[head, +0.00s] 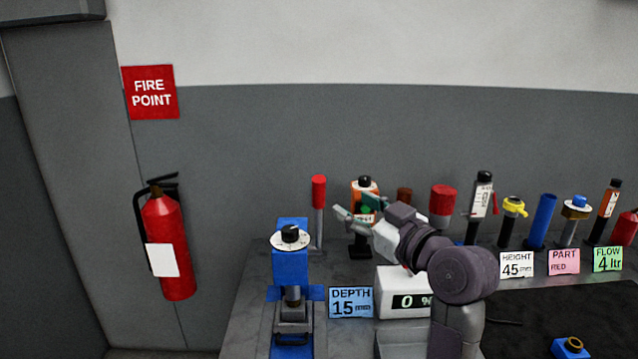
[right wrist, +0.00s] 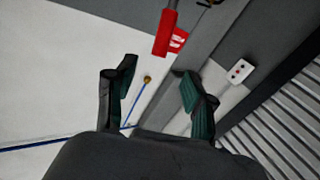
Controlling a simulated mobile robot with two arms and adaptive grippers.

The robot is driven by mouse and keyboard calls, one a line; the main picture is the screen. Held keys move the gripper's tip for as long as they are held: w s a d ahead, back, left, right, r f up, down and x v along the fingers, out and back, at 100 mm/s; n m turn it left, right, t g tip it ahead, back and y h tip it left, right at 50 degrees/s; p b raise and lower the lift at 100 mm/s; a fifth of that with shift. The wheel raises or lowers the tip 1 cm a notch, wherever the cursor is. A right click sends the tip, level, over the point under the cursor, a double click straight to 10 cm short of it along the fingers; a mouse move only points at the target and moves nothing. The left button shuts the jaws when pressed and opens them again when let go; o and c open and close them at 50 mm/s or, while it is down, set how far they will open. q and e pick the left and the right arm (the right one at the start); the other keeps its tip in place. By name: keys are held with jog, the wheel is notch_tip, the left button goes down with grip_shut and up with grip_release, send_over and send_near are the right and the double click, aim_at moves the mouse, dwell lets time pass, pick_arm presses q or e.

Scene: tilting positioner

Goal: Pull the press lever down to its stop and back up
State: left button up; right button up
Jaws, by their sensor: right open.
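The blue press (head: 291,300) stands at the left end of the bench, with a dial and black knob on top. Its lever (head: 318,195) appears to be the grey rod with a red grip, standing upright behind and right of the press head. My right gripper (head: 344,218) is open and empty, just right of the lever rod and below its red grip, apart from it in the picture. The right wrist view shows its two spread fingers (right wrist: 157,78) with nothing between them. My left gripper is out of view.
A blue depth card (head: 351,302) and a white display box (head: 404,306) stand right of the press. Several coloured tools and bottles line the bench's back, behind and right of my arm. A fire extinguisher (head: 168,245) hangs on the left wall.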

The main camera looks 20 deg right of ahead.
aim_at(323, 188)
jog(key=p+x, duration=0.3)
jog(key=x, duration=0.9)
jog(key=shift+w+a+f, duration=0.1)
jog(key=shift+w+a, duration=0.05)
grip_shut()
